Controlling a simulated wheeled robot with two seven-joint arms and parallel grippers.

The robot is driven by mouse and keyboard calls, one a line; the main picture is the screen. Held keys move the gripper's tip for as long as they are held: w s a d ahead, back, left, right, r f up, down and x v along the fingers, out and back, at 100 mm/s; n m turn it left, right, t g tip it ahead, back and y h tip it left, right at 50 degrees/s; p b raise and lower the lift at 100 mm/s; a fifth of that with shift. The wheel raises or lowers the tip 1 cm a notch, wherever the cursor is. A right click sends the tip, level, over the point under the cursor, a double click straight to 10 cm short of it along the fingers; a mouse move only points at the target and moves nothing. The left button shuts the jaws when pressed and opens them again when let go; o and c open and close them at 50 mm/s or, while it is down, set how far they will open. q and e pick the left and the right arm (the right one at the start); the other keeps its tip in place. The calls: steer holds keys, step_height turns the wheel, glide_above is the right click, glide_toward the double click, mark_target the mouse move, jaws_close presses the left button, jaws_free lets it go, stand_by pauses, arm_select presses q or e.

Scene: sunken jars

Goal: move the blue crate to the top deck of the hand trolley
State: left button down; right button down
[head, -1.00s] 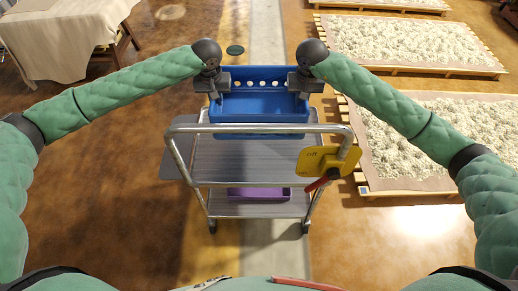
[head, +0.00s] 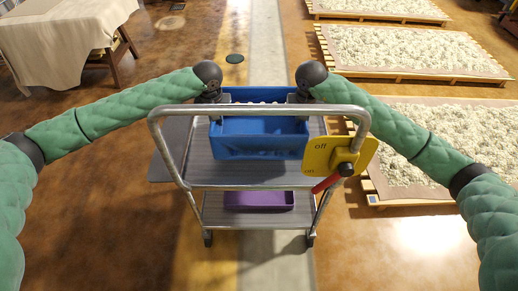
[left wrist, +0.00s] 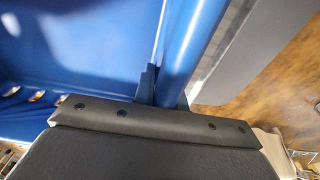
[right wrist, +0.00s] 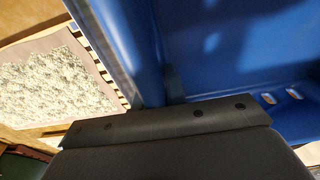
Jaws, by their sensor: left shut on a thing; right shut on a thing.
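The blue crate (head: 258,140) is in the middle of the head view, over the top deck (head: 215,173) of the hand trolley, behind the trolley's handle bar (head: 255,108). It looks level and empty; whether its base touches the deck I cannot tell. My left gripper (head: 210,98) is shut on the crate's left wall, and my right gripper (head: 308,98) is shut on its right wall. The handle bar partly hides both. The crate's blue wall also fills much of the left wrist view (left wrist: 80,45) and the right wrist view (right wrist: 230,50).
A purple crate (head: 258,199) sits on the trolley's lower deck. A yellow plate (head: 325,155) with a red lever hangs at the handle's right. Pallets of pale material (head: 450,140) stand at the right. A cloth-covered table (head: 55,35) stands at the far left. Floor on the left is clear.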

arm_select(q)
steer(key=shift+f, duration=0.35)
arm_select(e)
steer(key=shift+f, duration=0.35)
